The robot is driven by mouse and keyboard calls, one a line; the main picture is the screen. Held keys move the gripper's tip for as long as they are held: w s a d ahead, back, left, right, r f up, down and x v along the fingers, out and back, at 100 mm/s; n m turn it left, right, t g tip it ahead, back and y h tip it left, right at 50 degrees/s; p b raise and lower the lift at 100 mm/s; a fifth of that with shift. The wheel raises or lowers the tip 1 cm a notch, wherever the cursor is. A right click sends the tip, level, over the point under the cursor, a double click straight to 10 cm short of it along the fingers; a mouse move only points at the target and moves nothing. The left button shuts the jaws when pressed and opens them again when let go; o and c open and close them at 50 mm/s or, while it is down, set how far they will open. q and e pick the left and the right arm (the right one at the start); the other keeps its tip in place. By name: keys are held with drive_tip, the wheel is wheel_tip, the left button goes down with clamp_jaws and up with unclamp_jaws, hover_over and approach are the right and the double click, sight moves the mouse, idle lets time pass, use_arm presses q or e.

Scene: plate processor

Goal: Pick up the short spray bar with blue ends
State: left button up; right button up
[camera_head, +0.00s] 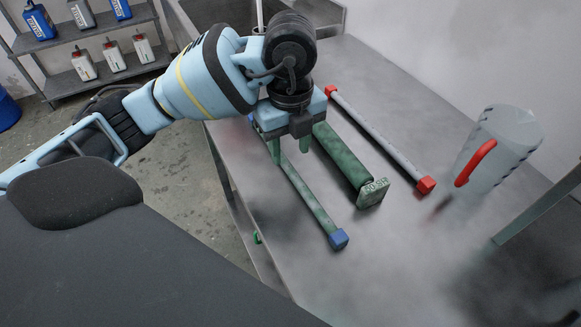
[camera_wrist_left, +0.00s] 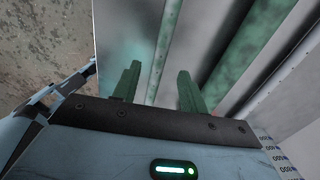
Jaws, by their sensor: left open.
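The spray bar with blue ends (camera_head: 312,200) lies on the metal table, thin and grey-green. Its near blue end cap (camera_head: 338,239) shows in the head view; the far part is mostly hidden by my left gripper. My left gripper (camera_head: 290,154) is open above the bar's far half, its green fingers pointing down. In the left wrist view, the bar (camera_wrist_left: 164,45) runs between the two open fingers (camera_wrist_left: 159,74), with no contact visible. My right gripper is in neither view.
A thick green roller (camera_head: 345,160) with a square end block lies close right of the bar. Farther right are a grey bar with red ends (camera_head: 378,138) and a clear jug (camera_head: 503,150) with a red handle. The table's left edge (camera_head: 240,195) is near the bar.

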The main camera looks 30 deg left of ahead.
sight(289, 166)
use_arm(q)
drive_tip(key=shift+w+a+f, duration=0.1)
drive_tip(key=shift+f, duration=1.25)
drive_tip(key=shift+w+a+f, duration=0.1)
drive_tip(key=shift+f, duration=1.2)
clamp_jaws()
